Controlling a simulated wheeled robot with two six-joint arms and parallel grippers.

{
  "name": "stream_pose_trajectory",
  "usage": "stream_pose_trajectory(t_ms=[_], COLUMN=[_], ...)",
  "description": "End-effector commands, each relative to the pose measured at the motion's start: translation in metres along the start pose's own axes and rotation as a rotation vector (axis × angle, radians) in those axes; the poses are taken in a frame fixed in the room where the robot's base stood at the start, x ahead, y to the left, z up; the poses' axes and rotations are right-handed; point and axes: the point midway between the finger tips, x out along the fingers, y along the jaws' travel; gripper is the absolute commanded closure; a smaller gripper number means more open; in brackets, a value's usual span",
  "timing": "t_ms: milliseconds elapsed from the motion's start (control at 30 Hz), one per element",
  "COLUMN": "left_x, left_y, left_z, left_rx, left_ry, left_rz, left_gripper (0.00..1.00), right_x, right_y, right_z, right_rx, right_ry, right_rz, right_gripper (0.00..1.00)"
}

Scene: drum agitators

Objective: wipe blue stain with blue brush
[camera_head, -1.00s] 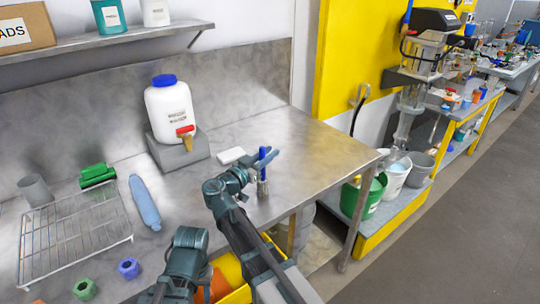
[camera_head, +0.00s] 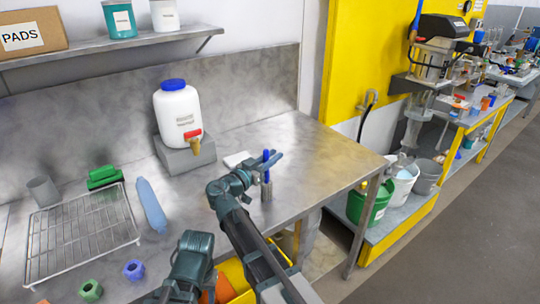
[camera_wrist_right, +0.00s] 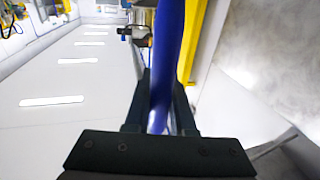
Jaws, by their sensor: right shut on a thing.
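My right gripper (camera_head: 267,164) is shut on the blue brush (camera_head: 266,186), gripping its blue handle. The brush is upright over the metal worktop (camera_head: 310,160), bristles down. I cannot tell whether the bristles touch the metal. In the right wrist view the blue handle (camera_wrist_right: 170,50) runs up between the two dark fingers of the right gripper (camera_wrist_right: 162,105). I cannot make out a blue stain in either view.
A small white block (camera_head: 237,159) lies just behind the brush. A white jug (camera_head: 178,115) with a blue lid stands on a grey block (camera_head: 186,155). A blue bottle (camera_head: 151,205), wire rack (camera_head: 80,235) and green item (camera_head: 104,177) lie left. The worktop's right side is clear.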

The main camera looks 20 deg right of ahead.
Motion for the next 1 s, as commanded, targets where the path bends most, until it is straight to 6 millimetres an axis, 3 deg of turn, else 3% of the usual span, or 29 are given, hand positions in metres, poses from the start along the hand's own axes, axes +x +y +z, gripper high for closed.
stream_pose_trajectory(t_ms=[300, 1000], left_x=[0.001, -0.001], left_y=[0.000, 0.000], left_z=[0.000, 0.000], left_rx=[0.000, 0.000], left_ry=[0.000, 0.000], left_rz=[0.000, 0.000], left_gripper=[0.54, 0.54], right_x=[-0.006, -0.016], right_y=[0.024, 0.013], right_z=[0.000, -0.002], right_rx=[0.000, 0.000], right_ry=[0.000, 0.000], right_rz=[0.000, 0.000], right_gripper=[1.00, 1.00])
